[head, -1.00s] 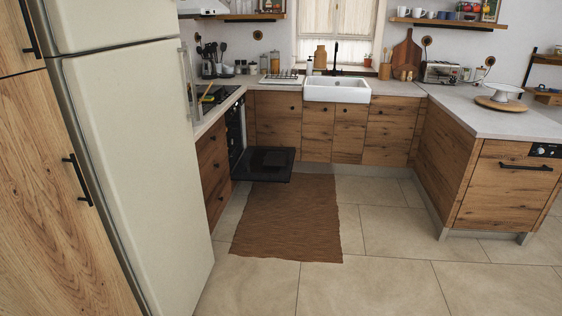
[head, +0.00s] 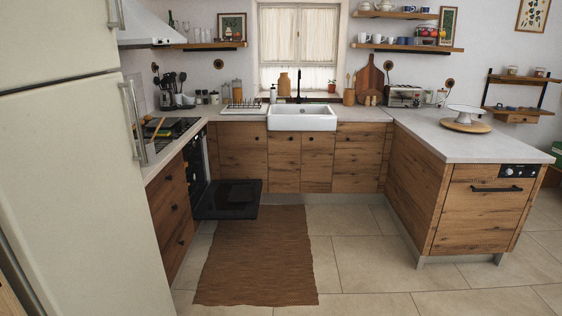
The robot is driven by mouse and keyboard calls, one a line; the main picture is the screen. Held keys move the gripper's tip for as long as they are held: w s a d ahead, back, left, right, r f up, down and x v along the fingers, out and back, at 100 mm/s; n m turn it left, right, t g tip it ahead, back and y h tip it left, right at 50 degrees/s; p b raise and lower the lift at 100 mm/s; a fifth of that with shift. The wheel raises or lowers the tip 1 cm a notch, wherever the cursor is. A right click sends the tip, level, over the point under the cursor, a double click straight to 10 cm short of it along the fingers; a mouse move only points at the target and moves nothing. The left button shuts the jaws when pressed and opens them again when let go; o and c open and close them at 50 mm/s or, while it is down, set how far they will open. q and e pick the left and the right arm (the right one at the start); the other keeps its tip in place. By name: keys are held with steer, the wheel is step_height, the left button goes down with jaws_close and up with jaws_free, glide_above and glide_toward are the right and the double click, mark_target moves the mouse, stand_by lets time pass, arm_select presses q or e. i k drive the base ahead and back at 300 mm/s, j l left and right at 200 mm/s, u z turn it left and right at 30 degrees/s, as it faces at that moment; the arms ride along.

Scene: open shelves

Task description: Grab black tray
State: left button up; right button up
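I cannot pick out a black tray with certainty. The oven at the left counter has its black door (head: 228,199) folded down and open. The oven's inside is mostly hidden from this angle, so I cannot tell whether a tray is in it. Neither of my grippers is in view.
A cream fridge (head: 80,200) stands close on the left. A brown rug (head: 258,255) lies on the tiled floor before the white sink (head: 302,118). The right counter (head: 480,144) holds a white cake stand (head: 464,110). Shelves (head: 408,47) hang on the back wall. Floor right of the rug is clear.

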mark_target(238, 193)
steer(key=i, duration=3.65)
steer(key=i+z, duration=0.2)
steer(key=i, duration=0.2)
steer(key=i+j+z, duration=0.2)
steer(key=i, duration=0.15)
